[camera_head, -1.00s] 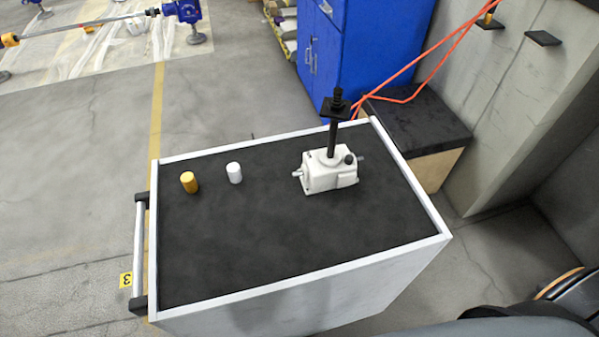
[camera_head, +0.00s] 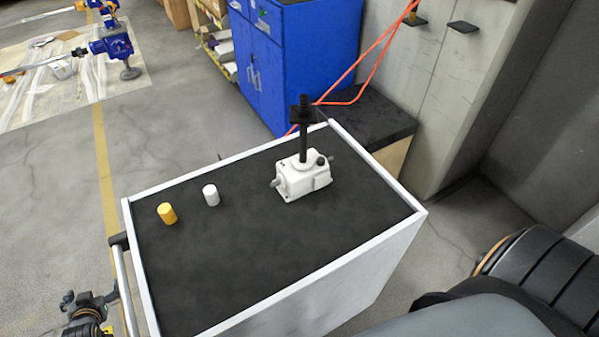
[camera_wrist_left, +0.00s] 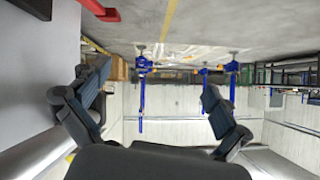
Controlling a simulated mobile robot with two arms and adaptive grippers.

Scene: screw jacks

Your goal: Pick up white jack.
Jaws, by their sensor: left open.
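The white jack (camera_head: 305,181) stands upright on the black top of the cart, toward its far right corner. A black threaded screw with a square plate rises from its white body. My left gripper (camera_head: 88,304) shows at the bottom left, beside the cart's handle and well apart from the jack. In the left wrist view its two fingers (camera_wrist_left: 155,92) are spread with nothing between them, and the jack is not seen there. My right gripper is not in view.
The cart (camera_head: 275,313) has a raised pale rim. A blue cabinet (camera_head: 300,60) and a dark-topped box (camera_head: 372,128) stand behind. The cart's front half is clear.

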